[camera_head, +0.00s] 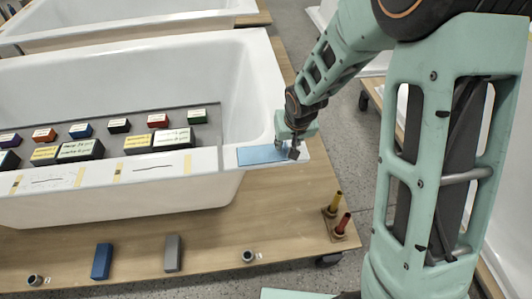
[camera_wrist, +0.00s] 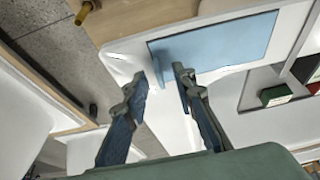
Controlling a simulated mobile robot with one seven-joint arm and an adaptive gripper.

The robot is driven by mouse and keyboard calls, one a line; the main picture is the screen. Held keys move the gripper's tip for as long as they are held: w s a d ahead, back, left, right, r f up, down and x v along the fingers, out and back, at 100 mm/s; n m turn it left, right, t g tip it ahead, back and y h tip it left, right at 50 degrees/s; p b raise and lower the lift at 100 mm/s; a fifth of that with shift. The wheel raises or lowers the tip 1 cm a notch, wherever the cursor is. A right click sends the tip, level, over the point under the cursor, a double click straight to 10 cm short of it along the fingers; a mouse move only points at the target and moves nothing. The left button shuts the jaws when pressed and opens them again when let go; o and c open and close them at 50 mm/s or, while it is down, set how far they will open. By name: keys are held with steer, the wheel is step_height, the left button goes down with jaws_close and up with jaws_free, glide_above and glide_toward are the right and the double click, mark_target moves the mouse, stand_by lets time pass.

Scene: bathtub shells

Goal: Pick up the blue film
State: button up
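The blue film (camera_head: 258,154) is a flat light-blue rectangle on the white corner of the bathtub rim. My gripper (camera_head: 293,150) is over the film's right end in the head view. I cannot tell whether a fingertip touches the film.
The white bathtub shell (camera_head: 245,85) sits on a wooden pallet (camera_head: 215,225). A grey tray (camera_head: 208,133) holds several labelled coloured blocks. A blue block (camera_head: 102,261) and a grey block (camera_head: 173,253) stand in front. Red and yellow handles (camera_head: 340,222) stand at the pallet's right corner.

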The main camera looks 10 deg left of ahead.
jaws_close()
steer(key=shift+r, duration=0.1)
stand_by(0.3)
